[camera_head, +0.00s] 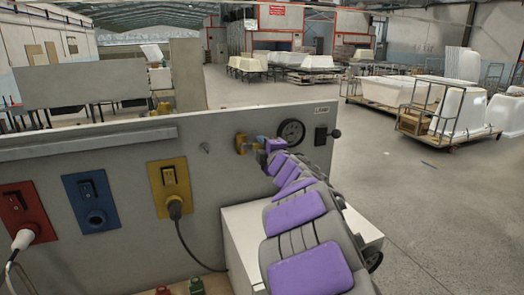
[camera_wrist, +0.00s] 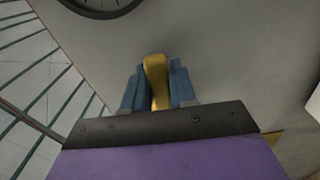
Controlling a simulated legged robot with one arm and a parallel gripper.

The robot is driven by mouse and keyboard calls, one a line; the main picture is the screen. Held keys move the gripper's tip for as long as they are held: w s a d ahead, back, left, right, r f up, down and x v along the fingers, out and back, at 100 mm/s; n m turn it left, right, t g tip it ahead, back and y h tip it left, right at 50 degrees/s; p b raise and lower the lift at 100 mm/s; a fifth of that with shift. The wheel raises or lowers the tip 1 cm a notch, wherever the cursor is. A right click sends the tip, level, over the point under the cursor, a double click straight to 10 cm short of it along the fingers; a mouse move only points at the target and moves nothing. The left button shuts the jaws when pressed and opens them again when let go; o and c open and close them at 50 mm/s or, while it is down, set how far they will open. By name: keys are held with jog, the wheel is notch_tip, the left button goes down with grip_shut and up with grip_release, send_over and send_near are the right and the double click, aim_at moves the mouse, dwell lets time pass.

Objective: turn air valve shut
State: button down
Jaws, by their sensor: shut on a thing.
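The air valve's yellow handle (camera_wrist: 157,80) stands between the two blue fingers of my gripper (camera_wrist: 160,88) in the wrist view, and the fingers are closed on it. In the head view the yellow valve (camera_head: 241,143) sits on the upper part of the grey panel (camera_head: 130,170). My gripper (camera_head: 260,148) reaches it from the right, at the end of my purple and grey arm. The valve body is mostly hidden behind the gripper in the wrist view.
A round black gauge (camera_head: 291,132) is right of the valve; its rim also shows in the wrist view (camera_wrist: 100,8). A black lever switch (camera_head: 322,135) is further right. Red (camera_head: 27,212), blue (camera_head: 90,202) and yellow (camera_head: 171,187) sockets are at left. Open floor lies right.

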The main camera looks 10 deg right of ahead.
jog(key=shift+r+n, duration=0.15)
jog(key=shift+n, duration=0.45)
jog(key=c, duration=1)
grip_release()
jog(key=shift+r, duration=0.1)
jog(key=shift+s, duration=0.1)
jog(key=s+d+p, duration=0.1)
jog(key=s+d, duration=0.2)
jog(key=s, duration=1.3)
jog(key=shift+s+d, duration=0.15)
jog(key=shift+s, duration=0.25)
